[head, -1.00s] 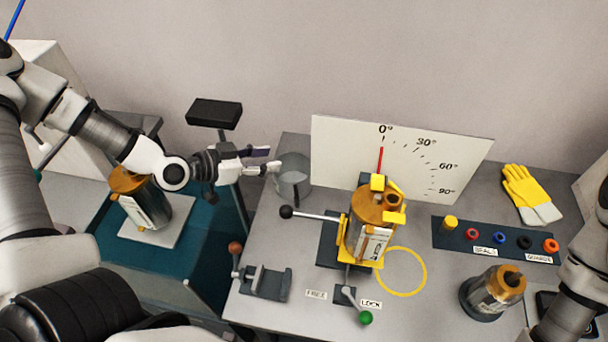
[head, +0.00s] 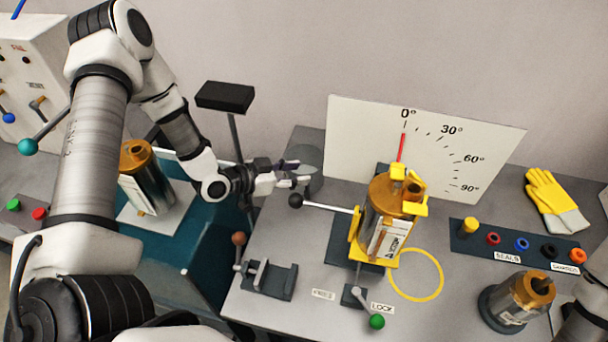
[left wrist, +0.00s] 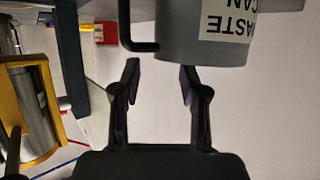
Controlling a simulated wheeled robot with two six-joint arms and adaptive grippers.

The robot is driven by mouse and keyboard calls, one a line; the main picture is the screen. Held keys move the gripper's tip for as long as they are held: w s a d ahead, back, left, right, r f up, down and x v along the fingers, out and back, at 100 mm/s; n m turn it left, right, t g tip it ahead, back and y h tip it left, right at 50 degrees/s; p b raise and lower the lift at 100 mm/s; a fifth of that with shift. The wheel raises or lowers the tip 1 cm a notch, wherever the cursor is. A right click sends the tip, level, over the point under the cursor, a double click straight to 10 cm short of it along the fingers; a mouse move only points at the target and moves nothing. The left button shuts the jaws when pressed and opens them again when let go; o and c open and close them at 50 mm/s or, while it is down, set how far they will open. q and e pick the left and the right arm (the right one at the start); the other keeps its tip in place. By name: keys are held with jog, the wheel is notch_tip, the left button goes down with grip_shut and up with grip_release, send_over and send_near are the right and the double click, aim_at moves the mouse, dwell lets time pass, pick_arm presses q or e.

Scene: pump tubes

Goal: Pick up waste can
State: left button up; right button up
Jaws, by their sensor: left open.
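The waste can (head: 309,165) is a grey can at the back left of the table, in front of the wall and left of the white angle board. In the left wrist view the waste can (left wrist: 205,30) appears upside down with its label and a dark handle, just beyond the fingertips. My left gripper (head: 296,172) is open beside the can and partly overlaps it in the head view. In the left wrist view the left gripper's fingers (left wrist: 160,75) are apart with nothing between them. My right gripper is out of view; only part of that arm shows at the lower right.
A yellow-clamped pump tube (head: 388,205) stands mid-table, its black-knobbed lever (head: 325,206) reaching toward my left gripper. The angle board (head: 425,145) stands behind it. A grey bracket (head: 270,278) sits at the front left. Another tube (head: 517,298) stands at the right.

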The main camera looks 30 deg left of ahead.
aim_at(321, 171)
pick_arm(q)
jog(key=x, duration=0.3)
jog(key=shift+w+d+f, duration=0.1)
jog(key=shift+w+d, duration=0.05)
jog(key=shift+w, duration=0.05)
jog(key=shift+s, duration=0.15)
grip_shut()
